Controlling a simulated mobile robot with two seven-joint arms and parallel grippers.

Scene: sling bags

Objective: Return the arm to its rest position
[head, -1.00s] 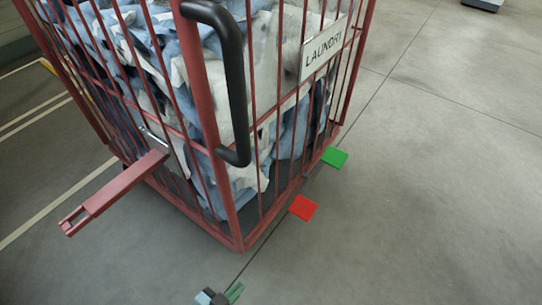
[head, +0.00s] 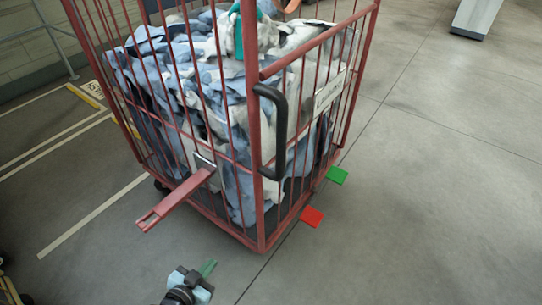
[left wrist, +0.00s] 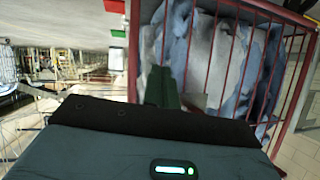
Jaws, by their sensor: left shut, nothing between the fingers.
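My left gripper (head: 208,268) shows at the bottom of the head view, low in front of the red cage trolley (head: 262,150). Its green fingers are shut and empty, and it is apart from the trolley. In the left wrist view the dark green fingers (left wrist: 163,88) show before the trolley's red bars and the blue and white laundry. My right gripper is not in view.
The trolley is full of laundry (head: 190,75) and has a black handle (head: 280,130). A red tow bar (head: 175,200) sticks out to the left. A red pedal (head: 312,216) and a green pedal (head: 337,175) stick out low on the right.

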